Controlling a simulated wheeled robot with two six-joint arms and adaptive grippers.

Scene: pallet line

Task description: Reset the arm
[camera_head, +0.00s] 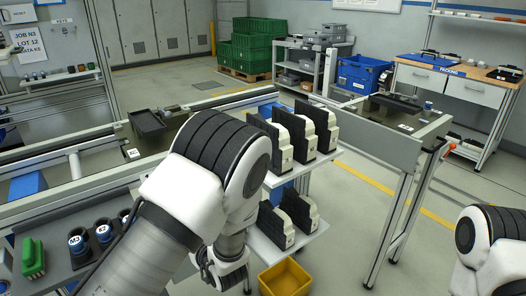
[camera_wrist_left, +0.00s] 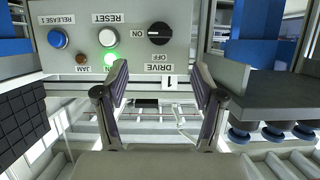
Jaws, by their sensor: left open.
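My left arm (camera_head: 200,185) comes in from the left and bends at a large elbow in the middle of the head view. Its wrist end (camera_head: 226,268) hangs low below the elbow, and the fingers are not clearly visible there. In the left wrist view my left gripper (camera_wrist_left: 160,80) is open, with nothing between its two fingers. Beyond the fingertips is a grey control panel (camera_wrist_left: 145,15), its labels upside down. It has a white RESET button (camera_wrist_left: 106,38). My right arm (camera_head: 490,245) shows only at the right edge; its gripper is out of view.
The panel also has a blue button (camera_wrist_left: 57,38), a lit green lamp (camera_wrist_left: 109,58), an amber JAM lamp (camera_wrist_left: 81,59) and a black drive knob (camera_wrist_left: 159,34). A rack holds several black-and-white parts (camera_head: 316,128). A yellow bin (camera_head: 285,279) sits below.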

